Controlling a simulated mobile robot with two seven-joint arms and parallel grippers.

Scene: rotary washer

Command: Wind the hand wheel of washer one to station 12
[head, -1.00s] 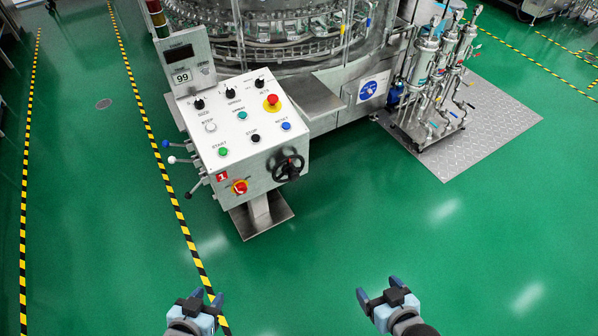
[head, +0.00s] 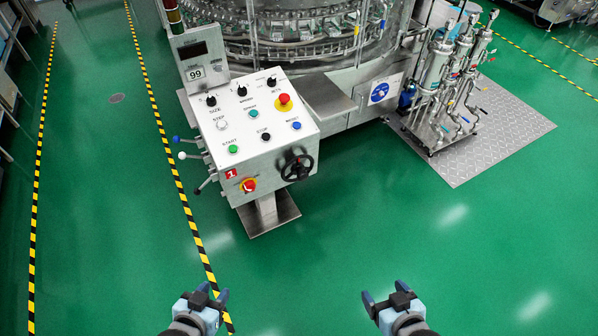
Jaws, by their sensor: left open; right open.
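The black hand wheel (head: 297,168) sits on the front face of a white sloped control box, at its right end. A red label with a 1 (head: 231,174) marks the same face at the left. A small display unit reading 99 (head: 195,73) stands behind the box. The round washer machine (head: 300,35) is behind. My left gripper (head: 213,291) is open and empty, low in the picture. My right gripper (head: 384,295) is open and empty, below and right of the wheel. Both are well apart from the wheel. The station number on the wheel cannot be read.
A filter unit (head: 440,90) stands on a metal plate at right. Green floor in front is clear.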

